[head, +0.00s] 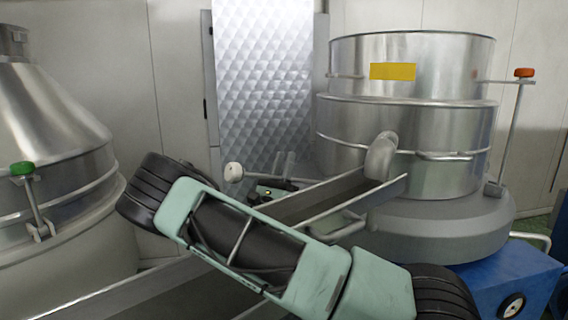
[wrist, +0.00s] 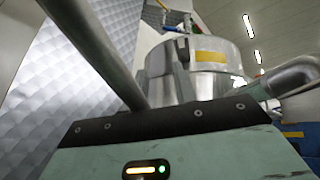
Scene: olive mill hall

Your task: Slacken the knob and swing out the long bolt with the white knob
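The white knob (head: 233,172) is left of the steel drum in the head view, at the left end of a thin bolt (head: 250,177) that lies nearly level and points away from the drum. The bolt's other end is hidden behind my gripper and the metal chute. My gripper (head: 284,163) is beside the bolt, right of the knob, its small grey fingers pointing up; whether they are apart or closed is too small to tell. In the wrist view a grey rod (wrist: 97,50) crosses close at the left, probably this bolt; the knob and fingertips are not seen there.
The steel drum (head: 408,118) has a yellow label (head: 392,71) and a curved spout (head: 381,156) over the chute (head: 360,202). An orange-knobbed bolt (head: 524,73) stands at its right. A second vessel (head: 55,135) with a green knob (head: 22,168) stands left. A quilted metal panel (head: 262,80) is behind.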

